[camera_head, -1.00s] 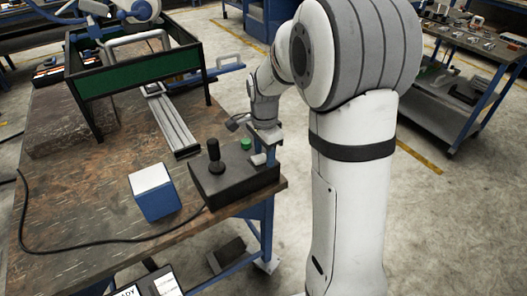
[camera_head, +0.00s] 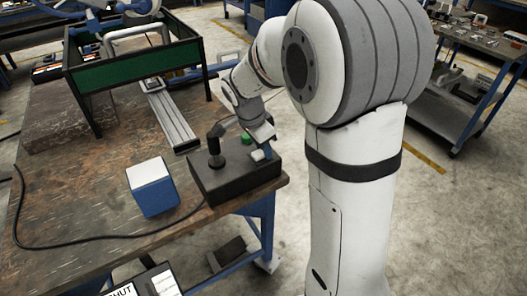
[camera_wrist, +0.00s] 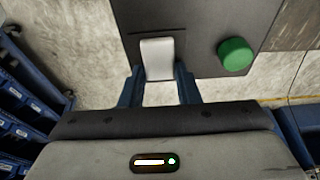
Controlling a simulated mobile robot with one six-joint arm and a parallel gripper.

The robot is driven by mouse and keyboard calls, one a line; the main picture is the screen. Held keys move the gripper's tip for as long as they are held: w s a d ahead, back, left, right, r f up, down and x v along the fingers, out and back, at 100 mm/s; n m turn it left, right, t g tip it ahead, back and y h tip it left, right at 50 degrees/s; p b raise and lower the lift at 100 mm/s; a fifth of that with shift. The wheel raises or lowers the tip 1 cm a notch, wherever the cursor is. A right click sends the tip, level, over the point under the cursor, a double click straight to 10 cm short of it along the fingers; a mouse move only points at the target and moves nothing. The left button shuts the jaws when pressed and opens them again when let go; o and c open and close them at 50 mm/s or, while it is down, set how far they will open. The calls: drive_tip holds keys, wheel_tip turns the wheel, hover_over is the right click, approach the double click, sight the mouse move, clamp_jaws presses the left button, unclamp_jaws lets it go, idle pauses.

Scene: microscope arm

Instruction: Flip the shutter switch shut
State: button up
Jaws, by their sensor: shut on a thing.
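The dark control box (camera_head: 225,185) stands at the table's right edge, with a black joystick (camera_head: 215,150) and a green button (camera_head: 246,138). The white switch lever (camera_head: 258,155) is at its right side. In the wrist view the lever (camera_wrist: 157,58) stands between the blue fingers of my gripper (camera_wrist: 158,72), which is shut on it. The green button (camera_wrist: 235,54) is to its right. In the head view my gripper (camera_head: 262,142) is at the box's right end, its fingers partly hidden. A display (camera_head: 135,285) at the bottom edge shows cut-off lettering ending in "UT".
A blue and white block (camera_head: 152,187) sits left of the control box. A black cable (camera_head: 100,241) runs over the table (camera_head: 85,200). A grey rail (camera_head: 170,118) and a green-sided frame (camera_head: 135,72) stand behind. The front left table top is mostly clear.

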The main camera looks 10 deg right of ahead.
drive_tip(key=shift+s+a+f+h+b, duration=0.15)
drive_tip(key=shift+f+h+b, duration=0.1)
drive_tip(key=shift+h+b, duration=0.45)
drive_tip(key=shift+r+t, duration=0.2)
drive_tip(key=shift+t, duration=0.1)
drive_tip(key=o, duration=1)
drive_tip(key=shift+r, duration=0.1)
drive_tip(key=v, duration=0.7)
drive_tip(key=shift+a+r, duration=0.25)
drive_tip(key=shift+r, duration=0.1)
drive_tip(key=shift+s, duration=0.1)
